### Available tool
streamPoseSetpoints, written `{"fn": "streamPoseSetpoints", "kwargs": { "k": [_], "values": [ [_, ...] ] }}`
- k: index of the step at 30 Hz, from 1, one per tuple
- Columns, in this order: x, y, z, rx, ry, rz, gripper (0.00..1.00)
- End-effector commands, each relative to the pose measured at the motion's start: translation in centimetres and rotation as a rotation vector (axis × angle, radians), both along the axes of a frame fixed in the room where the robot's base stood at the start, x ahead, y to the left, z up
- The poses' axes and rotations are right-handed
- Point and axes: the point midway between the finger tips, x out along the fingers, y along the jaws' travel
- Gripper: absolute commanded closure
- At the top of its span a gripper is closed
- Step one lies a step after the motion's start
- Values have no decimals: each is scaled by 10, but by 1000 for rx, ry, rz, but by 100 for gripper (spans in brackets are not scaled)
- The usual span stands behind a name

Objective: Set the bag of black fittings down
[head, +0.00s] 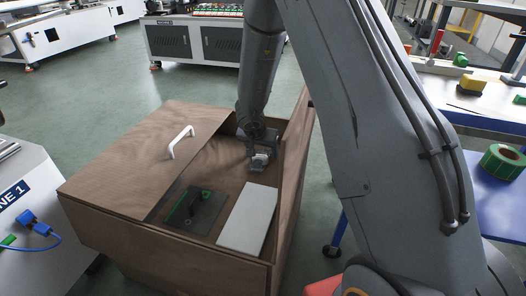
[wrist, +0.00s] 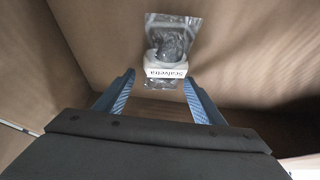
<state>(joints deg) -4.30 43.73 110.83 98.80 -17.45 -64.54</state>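The bag of black fittings (wrist: 172,38) is a small clear bag with dark contents and a white printed label (wrist: 166,70). In the wrist view it lies just beyond my fingertips, inside the brown wooden box (head: 170,245). My gripper (wrist: 159,78) is open, with its two blue-padded fingers apart. A gap shows between the left finger and the bag; the right fingertip is close to the label's edge, and I cannot tell if it touches. In the head view my gripper (head: 259,160) reaches down into the box, with a pale bit of the bag (head: 263,158) at its tips.
A brown lid with a white handle (head: 181,141) covers the box's left part. A dark item with green parts (head: 195,210) and a pale flat slab (head: 248,219) lie at the box's near end. A blue table with green tape (head: 503,162) stands to the right.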

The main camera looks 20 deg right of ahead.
Motion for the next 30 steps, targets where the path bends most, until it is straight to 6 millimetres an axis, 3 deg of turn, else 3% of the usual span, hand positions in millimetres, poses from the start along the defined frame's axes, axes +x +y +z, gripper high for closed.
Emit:
{"fn": "streamPoseSetpoints", "kwargs": {
  "k": [13, 30],
  "values": [
    [-2, 1, 9, 0, 0, 1, 35],
    [-39, 27, 93, 0, 0, 1, 35]
  ]
}}
